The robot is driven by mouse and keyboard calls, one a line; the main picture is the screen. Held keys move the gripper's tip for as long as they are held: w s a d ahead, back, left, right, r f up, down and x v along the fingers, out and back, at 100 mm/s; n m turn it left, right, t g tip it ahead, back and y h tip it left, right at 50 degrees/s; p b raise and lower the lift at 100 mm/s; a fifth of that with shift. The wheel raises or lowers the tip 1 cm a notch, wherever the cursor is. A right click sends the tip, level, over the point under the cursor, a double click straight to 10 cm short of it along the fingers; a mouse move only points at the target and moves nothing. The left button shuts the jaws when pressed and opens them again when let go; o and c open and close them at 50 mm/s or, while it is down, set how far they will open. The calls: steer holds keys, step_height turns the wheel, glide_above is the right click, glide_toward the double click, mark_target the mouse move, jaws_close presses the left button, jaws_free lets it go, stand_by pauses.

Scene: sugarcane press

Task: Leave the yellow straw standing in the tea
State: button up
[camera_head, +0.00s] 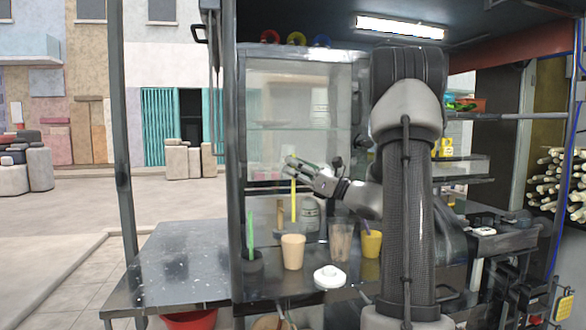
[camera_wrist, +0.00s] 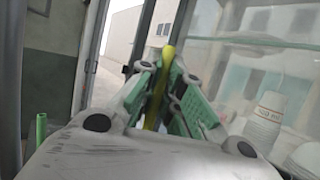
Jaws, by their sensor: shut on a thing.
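My gripper (camera_head: 297,170) is shut on the yellow straw (camera_head: 293,203), near its upper part. The straw hangs upright, its lower end just above or behind the rim of the tan tea cup (camera_head: 293,252); I cannot tell whether the tip is inside. The cup stands on the dark counter. In the wrist view the yellow straw (camera_wrist: 161,92) shows between the green finger pads of my gripper (camera_wrist: 165,85).
A green straw (camera_head: 250,232) stands in a dark holder (camera_head: 251,262) left of the cup. A clear cup (camera_head: 341,242), a yellow cup (camera_head: 371,243) and a white lid (camera_head: 329,277) are to the right. The left counter (camera_head: 175,265) is clear. A glass case (camera_head: 300,120) stands behind.

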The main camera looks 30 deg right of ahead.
mark_target(294, 185)
steer(key=shift+f, duration=0.15)
steer(key=shift+f, duration=6.2)
steer(key=o, duration=0.7)
steer(key=shift+r, duration=3.55)
